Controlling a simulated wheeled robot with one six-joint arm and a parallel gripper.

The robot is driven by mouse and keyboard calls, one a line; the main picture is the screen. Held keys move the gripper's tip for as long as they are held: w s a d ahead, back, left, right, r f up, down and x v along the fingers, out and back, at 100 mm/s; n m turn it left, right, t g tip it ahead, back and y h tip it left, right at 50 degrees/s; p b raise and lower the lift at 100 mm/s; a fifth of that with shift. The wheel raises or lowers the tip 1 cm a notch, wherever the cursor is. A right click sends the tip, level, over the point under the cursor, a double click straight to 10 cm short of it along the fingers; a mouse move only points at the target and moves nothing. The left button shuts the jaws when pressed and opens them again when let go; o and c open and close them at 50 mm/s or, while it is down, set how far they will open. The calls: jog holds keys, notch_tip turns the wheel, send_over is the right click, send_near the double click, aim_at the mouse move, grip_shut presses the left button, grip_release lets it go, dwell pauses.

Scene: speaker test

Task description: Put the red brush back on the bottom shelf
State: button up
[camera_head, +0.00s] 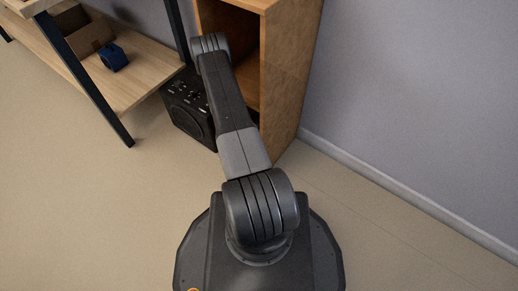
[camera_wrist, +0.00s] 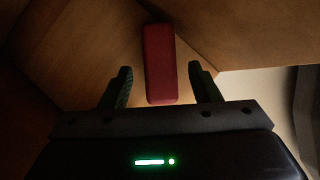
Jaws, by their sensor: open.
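A red block-like thing (camera_wrist: 159,65), which looks like the red brush, lies on a wooden surface inside the wooden shelf unit in the wrist view. My gripper (camera_wrist: 159,82) is open, with one finger on each side of the red brush's near end and a gap on both sides. I cannot tell whether the brush rests on the bottom shelf. In the head view the wooden shelf unit (camera_head: 285,75) stands against the wall. My arm reaches into it, and the gripper and brush are hidden there.
A black speaker-like box (camera_head: 187,112) stands on the floor left of the shelf unit. A table with dark legs has a low wooden shelf (camera_head: 140,75) holding a cardboard box (camera_head: 88,36) and a blue object (camera_head: 113,57). Floor at the left (camera_head: 75,200) is clear.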

jog(key=p+v, duration=0.1)
jog(key=v, duration=0.7)
jog(key=shift+p, duration=0.4)
jog(key=shift+f, duration=0.1)
jog(key=b+x, duration=0.4)
jog(key=x, duration=0.8)
jog(key=shift+f+b, duration=0.3)
jog(key=shift+f, duration=0.05)
jog(key=shift+a+r+p, duration=0.1)
jog(key=shift+r+p, duration=0.75)
jog(key=shift+r, duration=0.15)
jog(key=shift+s+a+r, duration=0.1)
jog(key=shift+r, duration=0.6)
